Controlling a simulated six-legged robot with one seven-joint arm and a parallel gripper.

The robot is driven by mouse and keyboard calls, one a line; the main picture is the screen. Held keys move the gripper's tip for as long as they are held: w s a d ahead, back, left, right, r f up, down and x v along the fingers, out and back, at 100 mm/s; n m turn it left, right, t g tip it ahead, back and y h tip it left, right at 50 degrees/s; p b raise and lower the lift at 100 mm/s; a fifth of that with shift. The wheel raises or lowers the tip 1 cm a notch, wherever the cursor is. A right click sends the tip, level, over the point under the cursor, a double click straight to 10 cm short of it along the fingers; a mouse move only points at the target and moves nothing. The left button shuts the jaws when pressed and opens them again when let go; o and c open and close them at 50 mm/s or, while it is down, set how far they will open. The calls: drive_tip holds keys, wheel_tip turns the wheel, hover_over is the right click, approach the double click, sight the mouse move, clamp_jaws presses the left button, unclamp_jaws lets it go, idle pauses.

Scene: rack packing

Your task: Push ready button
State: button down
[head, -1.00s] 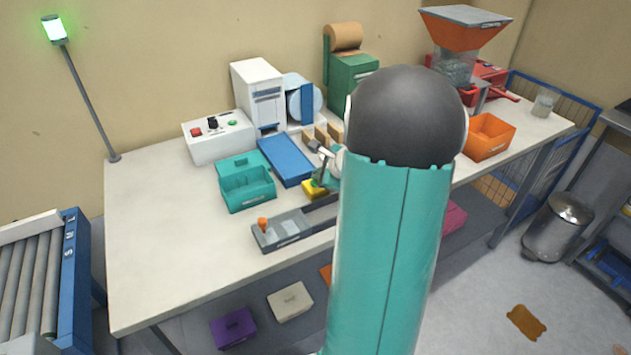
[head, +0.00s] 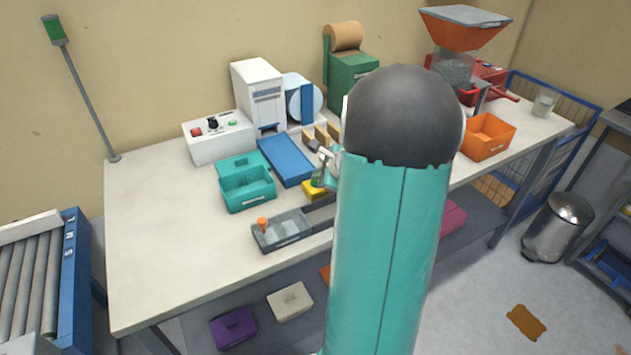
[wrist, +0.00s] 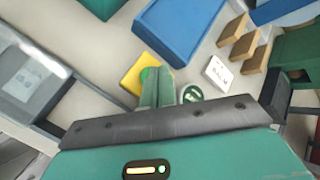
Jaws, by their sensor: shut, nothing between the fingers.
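The ready button seems to be the green button (wrist: 147,74) on a small yellow box (wrist: 130,77). The yellow box (head: 312,191) also shows in the head view, on the table beside the grey tray. My gripper (wrist: 158,72) is shut and empty, with its teal fingertips over the right part of the button in the wrist view. In the head view my gripper (head: 321,180) points down just at the box. I cannot tell whether the tips touch the button. The signal lamp (head: 54,30) on the pole at the left is dark green, unlit.
A blue tray (head: 286,160) and an open teal box (head: 247,190) lie behind and left of the yellow box. A grey tray with an orange knob (head: 262,223) is in front. Wooden blocks (wrist: 243,47) stand close by. The table's left part is clear.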

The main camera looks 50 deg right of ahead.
drive_tip(key=shift+r, duration=0.1)
drive_tip(key=shift+r, duration=2.95)
drive_tip(key=a+r+n+g+y, duration=0.15)
drive_tip(key=a+n, duration=0.25)
drive_tip(key=a, duration=0.4)
drive_tip(key=a+r+n, duration=0.3)
drive_tip(key=a+n, duration=0.1)
drive_tip(key=a, duration=0.3)
drive_tip(key=a+r+n+y, duration=0.15)
drive_tip(key=a+n, duration=0.25)
drive_tip(key=a, duration=0.4)
drive_tip(key=s+a+r+n+g+h, duration=0.1)
drive_tip(key=s+a+r+n+g, duration=0.1)
drive_tip(key=s+a+n, duration=1.2)
drive_tip(key=shift+s+a+r+n+h, duration=0.3)
drive_tip(key=shift+a+r+n+h, duration=0.15)
drive_tip(key=shift+n, duration=0.35)
